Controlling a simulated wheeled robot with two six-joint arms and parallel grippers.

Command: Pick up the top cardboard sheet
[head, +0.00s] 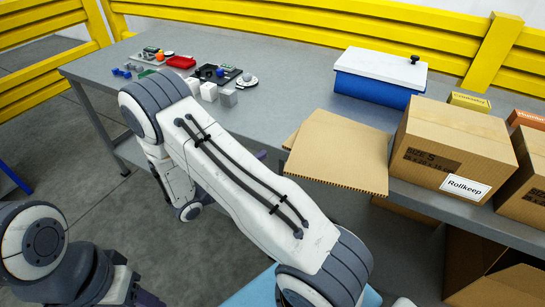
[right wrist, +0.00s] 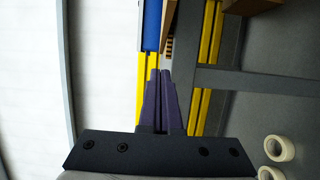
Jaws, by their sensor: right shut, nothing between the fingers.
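Two or more brown cardboard sheets (head: 342,150) lie stacked at the front edge of the grey table, left of a carton. The top sheet overhangs the edge, and a corner of a lower one shows at its left. In the right wrist view a brown ribbed edge (right wrist: 169,44) shows just beyond the fingertips. My right gripper (head: 262,155) is mostly hidden behind my own arm; only a purple tip shows, left of the sheets. In the wrist view its purple fingers (right wrist: 160,78) are together and empty. A purple part of my left gripper (head: 148,298) shows at the bottom edge, its fingers unclear.
The grey table (head: 290,95) is bare behind the sheets. A labelled carton (head: 430,125) stands right of them, and a blue box with a white lid (head: 378,78) behind. Small parts and a red tray (head: 181,62) sit far left. Pale rolls (right wrist: 279,148) show in the wrist view.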

